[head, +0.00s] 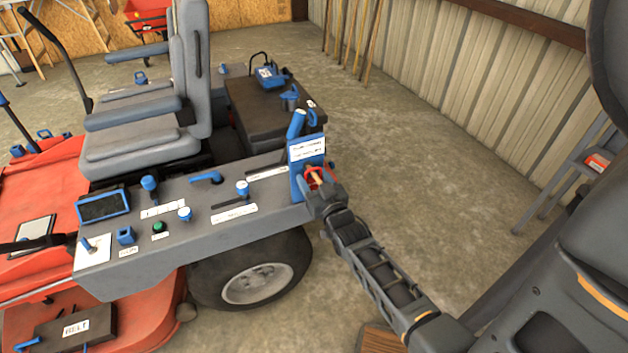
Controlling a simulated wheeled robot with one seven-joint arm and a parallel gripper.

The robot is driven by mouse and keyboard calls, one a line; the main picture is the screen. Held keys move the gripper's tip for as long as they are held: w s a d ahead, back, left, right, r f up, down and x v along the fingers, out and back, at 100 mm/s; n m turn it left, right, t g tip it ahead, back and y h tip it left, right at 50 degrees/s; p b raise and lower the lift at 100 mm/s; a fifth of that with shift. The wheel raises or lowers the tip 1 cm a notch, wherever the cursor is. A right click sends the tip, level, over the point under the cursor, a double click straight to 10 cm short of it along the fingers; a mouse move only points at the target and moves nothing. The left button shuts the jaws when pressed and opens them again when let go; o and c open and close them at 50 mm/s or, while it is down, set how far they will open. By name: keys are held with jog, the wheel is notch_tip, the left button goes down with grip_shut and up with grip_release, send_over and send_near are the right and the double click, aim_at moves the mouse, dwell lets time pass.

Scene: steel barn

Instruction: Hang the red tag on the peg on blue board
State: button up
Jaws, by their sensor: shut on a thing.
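The blue board (297,185) stands upright at the right end of the grey machine panel, with a white label (306,149) at its top. The red tag (312,171) is in front of the board's lower part. My gripper (316,181) is shut on the red tag and holds it close to the board's face. I cannot tell whether the tag touches the board. The peg cannot be made out; the gripper and tag cover that part of the board.
The grey panel (210,248) carries several blue knobs, a screen (103,206) and a green button (159,227). A grey seat (140,140) stands behind it, and a wheel (258,283) below. A blue handle (296,124) rises just behind the board. Open concrete floor lies to the right.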

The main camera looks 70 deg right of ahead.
jog(key=o, duration=1.1)
jog(key=shift+o, duration=0.3)
jog(key=shift+o, duration=0.8)
jog(key=p+v, duration=0.1)
jog(key=v, duration=0.8)
jog(key=shift+p, duration=0.4)
